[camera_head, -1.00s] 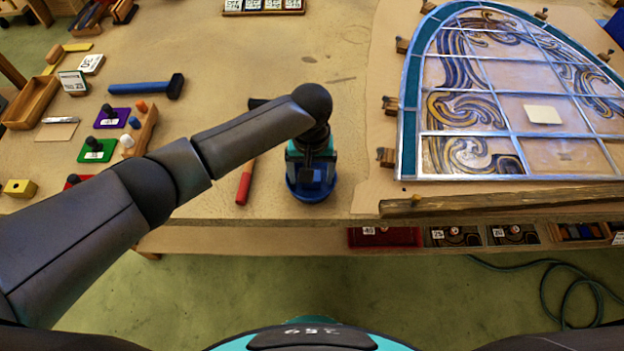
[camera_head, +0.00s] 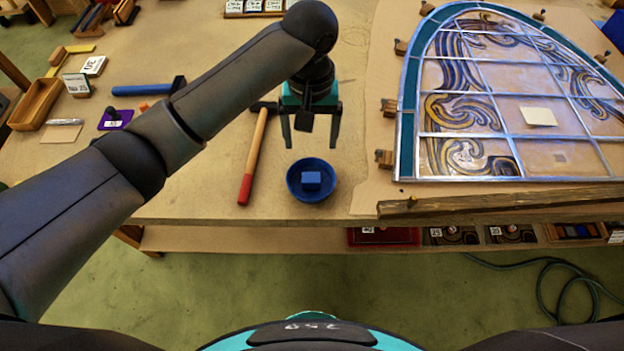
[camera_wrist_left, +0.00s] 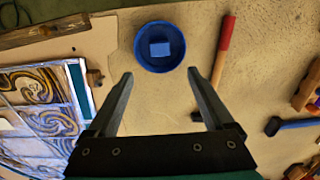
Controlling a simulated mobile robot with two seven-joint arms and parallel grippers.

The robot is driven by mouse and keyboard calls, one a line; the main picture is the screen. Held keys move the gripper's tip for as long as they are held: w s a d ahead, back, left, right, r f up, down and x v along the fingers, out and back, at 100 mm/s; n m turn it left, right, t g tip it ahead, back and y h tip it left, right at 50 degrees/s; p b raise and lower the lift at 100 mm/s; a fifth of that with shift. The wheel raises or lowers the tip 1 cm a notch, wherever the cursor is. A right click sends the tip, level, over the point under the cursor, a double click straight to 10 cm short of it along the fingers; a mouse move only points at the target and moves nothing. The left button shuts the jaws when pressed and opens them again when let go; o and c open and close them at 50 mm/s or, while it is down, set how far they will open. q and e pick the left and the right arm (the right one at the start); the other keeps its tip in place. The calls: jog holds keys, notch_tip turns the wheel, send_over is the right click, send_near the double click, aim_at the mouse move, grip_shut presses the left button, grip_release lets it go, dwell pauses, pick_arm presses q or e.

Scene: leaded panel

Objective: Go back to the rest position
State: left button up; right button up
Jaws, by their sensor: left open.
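My left gripper (camera_head: 310,142) is open and empty, with its two fingers apart above the table. In the head view it is just behind a blue bowl (camera_head: 294,190) near the table's front edge. A blue block (camera_head: 311,180) lies inside the bowl. In the left wrist view the bowl (camera_wrist_left: 142,62) and the block (camera_wrist_left: 159,49) show beyond the fingertips, and the left gripper (camera_wrist_left: 160,76) holds nothing. My right gripper is in neither view.
A red-handled hammer (camera_head: 246,185) lies left of the bowl. The leaded panel (camera_head: 500,150) lies on a board at the right, with a wooden bar (camera_head: 500,200) along its front. A blue hammer (camera_head: 140,89) and a wooden tray (camera_head: 36,103) are at the left. My left arm covers some of the table.

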pick_arm(q)
jog(key=shift+r, duration=0.5)
jog(key=shift+s+f, duration=0.1)
